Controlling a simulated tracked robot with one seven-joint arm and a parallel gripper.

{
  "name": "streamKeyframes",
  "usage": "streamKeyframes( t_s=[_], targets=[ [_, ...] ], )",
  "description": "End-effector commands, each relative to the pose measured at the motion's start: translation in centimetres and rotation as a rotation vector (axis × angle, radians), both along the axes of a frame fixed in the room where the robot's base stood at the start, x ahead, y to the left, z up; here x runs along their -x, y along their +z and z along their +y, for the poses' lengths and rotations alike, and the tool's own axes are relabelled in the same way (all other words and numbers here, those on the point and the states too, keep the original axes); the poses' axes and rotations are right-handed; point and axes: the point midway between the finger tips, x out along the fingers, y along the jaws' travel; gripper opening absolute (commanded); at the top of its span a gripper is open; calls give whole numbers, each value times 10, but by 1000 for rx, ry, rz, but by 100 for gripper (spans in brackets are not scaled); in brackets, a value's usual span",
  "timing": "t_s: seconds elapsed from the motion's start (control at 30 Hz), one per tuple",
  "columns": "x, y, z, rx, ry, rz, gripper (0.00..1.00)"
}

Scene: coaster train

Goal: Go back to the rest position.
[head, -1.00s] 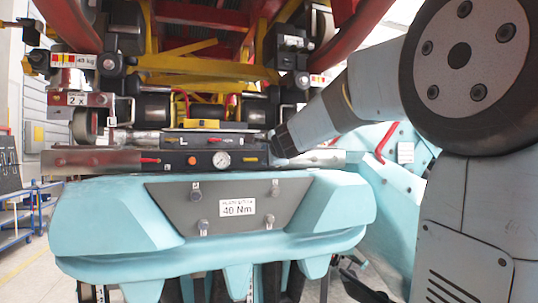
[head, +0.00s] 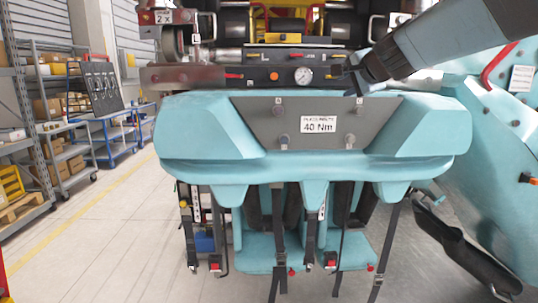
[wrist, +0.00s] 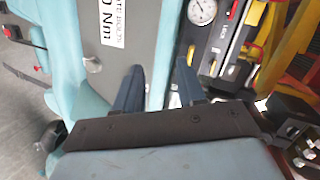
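My gripper (head: 354,84) is in front of the right end of the dark gauge panel (head: 290,75), just above the top edge of the teal coaster car (head: 190,135). In the wrist view my gripper (wrist: 158,82) has its two blue-grey fingers apart with nothing held between them. Behind the fingers are the car's teal edge and its grey plate. Whether the fingertips touch the car or panel, I cannot tell. The panel has a round gauge (head: 303,76), an orange button and red and yellow levers.
A "40 Nm" label (head: 319,124) is on the car's grey plate. Seats with straps (head: 260,245) hang below. A teal car part with a red handle (head: 498,66) stands at right, close to my arm. Shelves (head: 40,130) and a blue cart (head: 115,135) stand left. The floor at left is clear.

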Motion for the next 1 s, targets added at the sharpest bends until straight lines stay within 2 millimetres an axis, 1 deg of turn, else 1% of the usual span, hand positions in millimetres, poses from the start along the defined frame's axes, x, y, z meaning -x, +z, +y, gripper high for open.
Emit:
streamKeyframes(
  t_s=[0.03, 0.07, 0.1, 0.17, 0.2, 0.23, 0.27, 0.3, 0.33, 0.4, 0.5, 0.6, 0.7, 0.8, 1.0],
  targets=[
    [25, -14, 11, 88, 68, 34, 40],
    [39, -25, 16, 146, 109, 58, 40],
    [57, -39, 22, 221, 163, 91, 40],
    [85, -61, 28, 331, 242, 141, 40],
    [105, -77, 31, 404, 294, 177, 40],
    [119, -88, 32, 457, 332, 204, 40],
    [134, -100, 32, 512, 369, 230, 40],
    [153, -116, 32, 581, 419, 269, 40],
    [167, -127, 31, 631, 454, 298, 40],
    [198, -152, 25, 741, 529, 361, 40],
    [235, -181, 15, 872, 618, 444, 40],
    [261, -201, 6, 964, 677, 507, 40],
    [276, -212, 0, 1017, 711, 547, 40],
    [281, -216, -3, 1038, 725, 562, 40],
    [281, -216, -3, 1038, 726, 564, 40]
  ],
)
